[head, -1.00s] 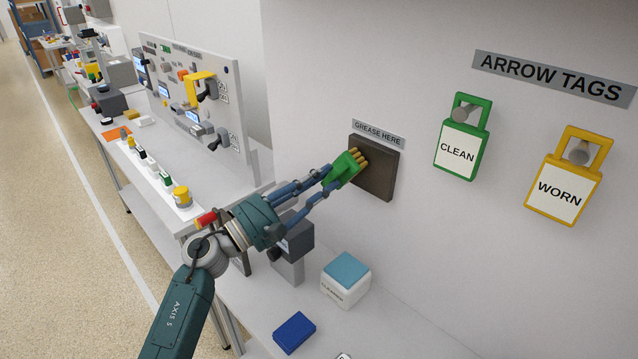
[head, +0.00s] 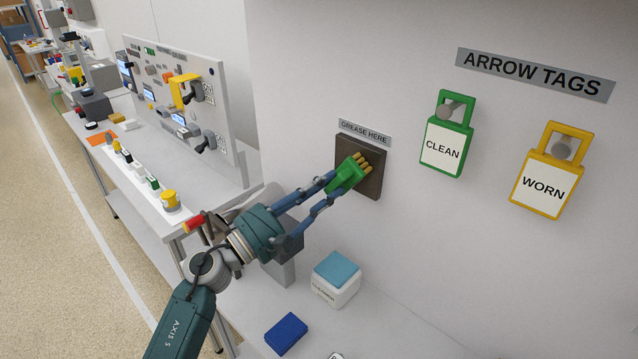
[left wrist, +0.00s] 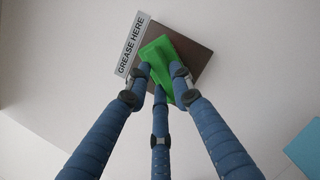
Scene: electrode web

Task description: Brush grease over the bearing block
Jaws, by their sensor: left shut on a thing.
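The brown bearing block (head: 372,187) is a square plate on the wall under a "GREASE HERE" label (head: 365,132). My left gripper (head: 331,187) is shut on the green brush (head: 346,177). The brush's tan bristles (head: 364,161) are at the face of the block; I cannot tell whether they touch it. In the left wrist view the fingers hold the green brush (left wrist: 157,62) in front of the brown block (left wrist: 194,57), and the bristles are hidden. My right gripper is not in view.
Green CLEAN (head: 443,147) and yellow WORN (head: 541,191) tags hang on the wall at the right. Below, a white box with a teal top (head: 336,283) and a blue block (head: 286,334) are on the bench. A panel with switches (head: 190,95) stands at the left.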

